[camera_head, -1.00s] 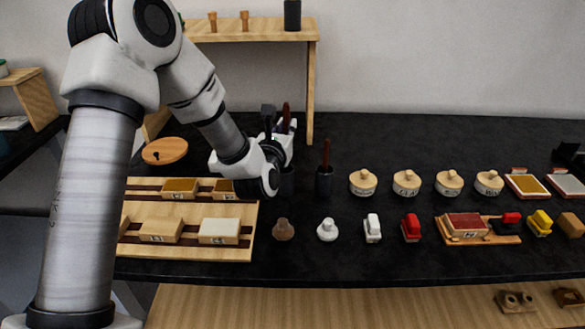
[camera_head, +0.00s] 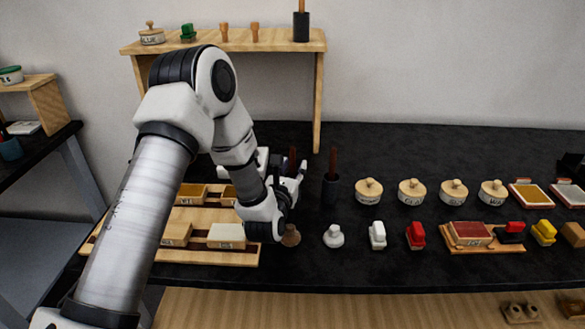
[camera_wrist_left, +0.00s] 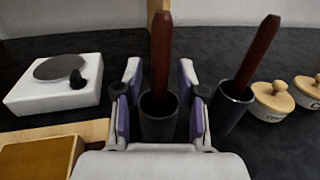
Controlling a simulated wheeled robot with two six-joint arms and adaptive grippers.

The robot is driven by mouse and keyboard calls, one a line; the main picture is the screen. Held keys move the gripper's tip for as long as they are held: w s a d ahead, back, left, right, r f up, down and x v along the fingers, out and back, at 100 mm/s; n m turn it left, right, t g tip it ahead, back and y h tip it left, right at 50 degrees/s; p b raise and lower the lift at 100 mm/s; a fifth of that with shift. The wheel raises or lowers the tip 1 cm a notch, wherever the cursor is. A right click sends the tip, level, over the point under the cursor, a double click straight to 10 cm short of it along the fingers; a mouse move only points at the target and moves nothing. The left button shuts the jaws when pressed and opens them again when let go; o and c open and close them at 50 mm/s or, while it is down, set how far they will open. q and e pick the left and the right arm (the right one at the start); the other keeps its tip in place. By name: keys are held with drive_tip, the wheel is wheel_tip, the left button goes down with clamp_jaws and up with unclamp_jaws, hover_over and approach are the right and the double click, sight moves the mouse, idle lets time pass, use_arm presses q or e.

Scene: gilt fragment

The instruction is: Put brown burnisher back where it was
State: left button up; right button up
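A dark red-brown stick, which looks like the brown burnisher (camera_head: 292,158), stands upright in a dark cup (camera_wrist_left: 158,124) in the left wrist view (camera_wrist_left: 160,52). My left gripper (camera_head: 288,180) is around it, with one finger on each side. In the left wrist view the fingers (camera_wrist_left: 160,95) are spread, with gaps between them and the stick. The head view mostly hides this cup behind my gripper. A similar brown stick (camera_head: 333,161) stands in a second dark cup (camera_head: 331,191) just right, also in the left wrist view (camera_wrist_left: 259,52). My right gripper is out of view.
Round lidded pots (camera_head: 368,191) stand to the right. A brown knob-shaped piece (camera_head: 291,236) and a white one (camera_head: 333,236) stand nearer the front. A wooden tray (camera_head: 210,257) with blocks lies left. A wooden shelf (camera_head: 222,45) stands behind.

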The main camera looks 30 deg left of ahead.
use_arm(q)
drive_tip(key=shift+r, duration=0.1)
drive_tip(key=shift+r, duration=0.1)
drive_tip(key=b+v, duration=0.2)
drive_tip(key=v, duration=1)
